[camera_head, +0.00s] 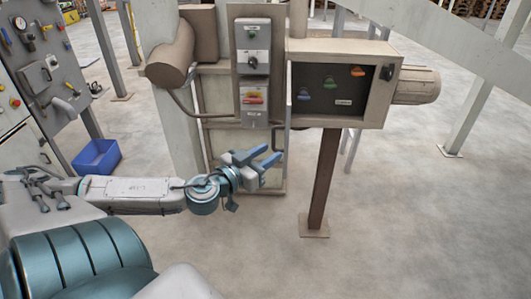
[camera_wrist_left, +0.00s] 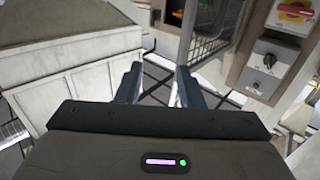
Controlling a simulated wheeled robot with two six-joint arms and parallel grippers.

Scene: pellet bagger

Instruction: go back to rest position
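My left gripper (camera_head: 262,160) is at the end of my left arm, which reaches in from the left in the head view. It is open and empty, with a gap between its two blue fingers. The gripper also shows in the left wrist view (camera_wrist_left: 157,85), its fingers apart with nothing between them. In the head view it hangs in the air below and in front of the control panel (camera_head: 250,70). My right gripper is not in either view.
A box with a dark panel and coloured knobs (camera_head: 330,88) stands on a brown post (camera_head: 323,180), right of my left gripper. A blue bin (camera_head: 97,158) sits on the floor at left, near a grey panel with gauges (camera_head: 45,60).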

